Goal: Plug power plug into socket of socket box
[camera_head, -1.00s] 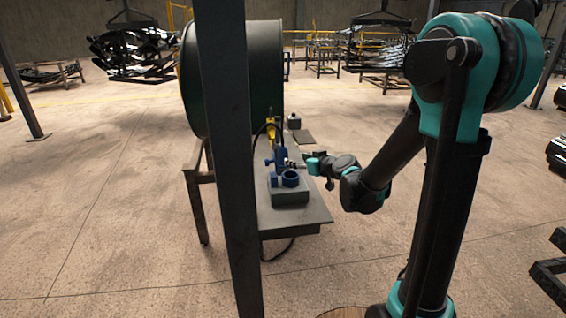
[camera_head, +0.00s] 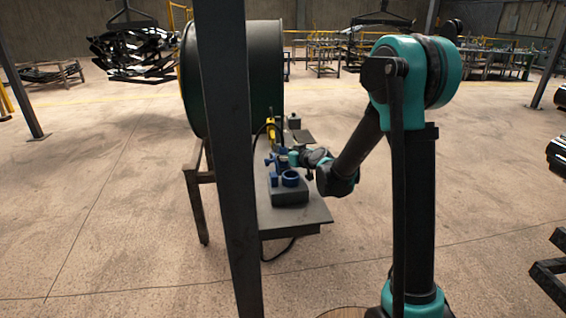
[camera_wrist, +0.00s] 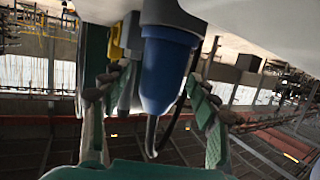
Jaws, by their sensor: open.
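In the head view a dark box with a blue round ring on top (camera_head: 290,182), which looks like the socket box, sits on a small table. A small blue upright part (camera_head: 278,162) stands just behind it, partly hidden by my gripper (camera_head: 290,158). In the wrist view a blue rounded plug-like body (camera_wrist: 166,72) lies between the two green fingers of my gripper (camera_wrist: 155,112), with a dark cable (camera_wrist: 152,135) at its narrow end. The fingers are spread, with a visible gap on the right side. Contact on the left side is unclear.
The small table (camera_head: 305,215) stands against a large dark drum (camera_head: 265,75). A yellow part (camera_head: 271,130) and a small grey item (camera_head: 294,121) are behind the blue parts. A dark post (camera_head: 228,160) hides the table's left side.

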